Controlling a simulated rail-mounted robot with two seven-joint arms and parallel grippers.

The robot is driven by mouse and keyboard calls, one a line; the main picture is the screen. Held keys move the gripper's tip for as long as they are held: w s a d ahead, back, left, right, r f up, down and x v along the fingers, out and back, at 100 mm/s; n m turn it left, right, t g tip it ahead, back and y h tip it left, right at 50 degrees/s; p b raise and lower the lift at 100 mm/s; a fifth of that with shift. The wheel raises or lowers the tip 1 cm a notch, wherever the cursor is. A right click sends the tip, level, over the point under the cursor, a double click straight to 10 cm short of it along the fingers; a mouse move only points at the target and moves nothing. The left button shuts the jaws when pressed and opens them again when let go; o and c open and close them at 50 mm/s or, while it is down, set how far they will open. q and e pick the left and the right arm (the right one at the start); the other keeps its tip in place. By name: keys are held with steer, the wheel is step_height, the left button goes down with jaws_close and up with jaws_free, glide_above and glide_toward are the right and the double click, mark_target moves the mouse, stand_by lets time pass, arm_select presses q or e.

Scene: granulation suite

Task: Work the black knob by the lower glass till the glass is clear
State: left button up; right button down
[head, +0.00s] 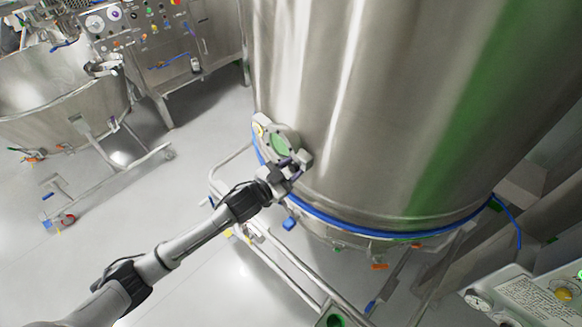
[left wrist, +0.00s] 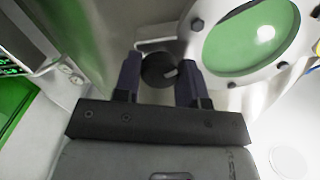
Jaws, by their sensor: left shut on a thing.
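The lower glass (head: 279,144) is a round green window in a bolted metal ring, low on the big steel vessel. It also shows in the left wrist view (left wrist: 245,42), green with one pale bright spot. The black knob (left wrist: 157,69) is beside the ring, between the two fingers of my left gripper (left wrist: 159,78). My left gripper is shut on the knob. In the head view my left gripper (head: 299,163) is at the lower right edge of the glass ring and hides the knob. My right gripper is not in view.
The steel vessel (head: 370,110) fills the centre, with a blue band (head: 350,218) around its lower edge. A metal tube frame (head: 290,262) stands below it. A control box (head: 535,295) is at lower right. A steel bowl (head: 50,85) on a wheeled frame stands left, with open floor between.

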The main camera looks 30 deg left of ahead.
arm_select(q)
steer(key=m+p, duration=0.1)
steer(key=m, duration=0.2)
steer(key=shift+m, duration=0.4)
steer(key=m, duration=0.3)
steer(key=shift+m, duration=0.3)
steer(key=m+p, duration=0.1)
steer(key=m, duration=0.2)
steer(key=shift+m, duration=0.8)
steer(key=o, duration=0.9)
